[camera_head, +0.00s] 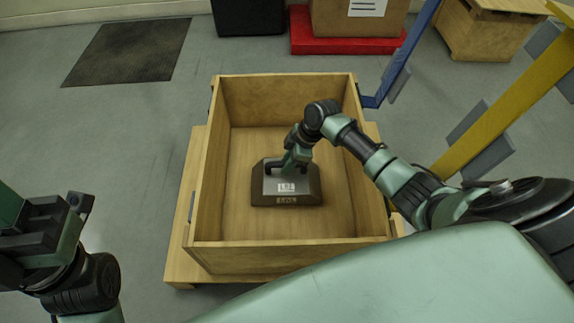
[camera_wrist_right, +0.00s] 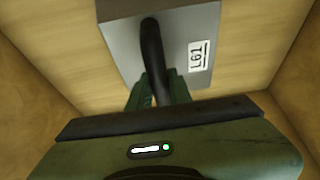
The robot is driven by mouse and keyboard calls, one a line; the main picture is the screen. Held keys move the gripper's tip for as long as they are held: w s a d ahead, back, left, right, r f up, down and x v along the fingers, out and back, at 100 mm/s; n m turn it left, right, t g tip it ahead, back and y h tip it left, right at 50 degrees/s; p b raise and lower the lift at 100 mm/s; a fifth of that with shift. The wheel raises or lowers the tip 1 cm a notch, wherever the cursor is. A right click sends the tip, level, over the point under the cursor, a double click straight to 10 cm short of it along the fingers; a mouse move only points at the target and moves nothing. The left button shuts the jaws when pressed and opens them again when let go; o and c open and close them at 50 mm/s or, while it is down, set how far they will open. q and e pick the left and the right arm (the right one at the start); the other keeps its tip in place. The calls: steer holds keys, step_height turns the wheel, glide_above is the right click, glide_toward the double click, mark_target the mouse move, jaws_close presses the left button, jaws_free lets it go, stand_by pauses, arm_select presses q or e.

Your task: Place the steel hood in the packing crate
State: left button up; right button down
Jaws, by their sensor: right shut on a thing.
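The steel hood (camera_head: 302,187) is a grey, slope-sided piece with a dark lower band, a white label and a dark handle on top. It is inside the wooden packing crate (camera_head: 290,255), near the middle of its floor. Whether its underside touches the floor is hard to tell. My right gripper (camera_head: 291,167) reaches down into the crate and is shut on the hood's handle. In the right wrist view the fingers (camera_wrist_right: 157,92) close around the dark handle of the hood (camera_wrist_right: 122,45). My left gripper (camera_head: 80,202) is at the left edge, outside the crate, its fingertips unclear.
The crate stands on a wooden base (camera_head: 185,205). A yellow post (camera_head: 510,105) and a blue post (camera_head: 408,50) rise at the right. A red platform (camera_head: 345,45) with a cardboard box (camera_head: 335,20) is behind.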

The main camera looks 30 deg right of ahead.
steer(key=shift+w+r, duration=0.1)
steer(key=shift+r, duration=0.05)
steer(key=c, duration=1.3)
jaws_free()
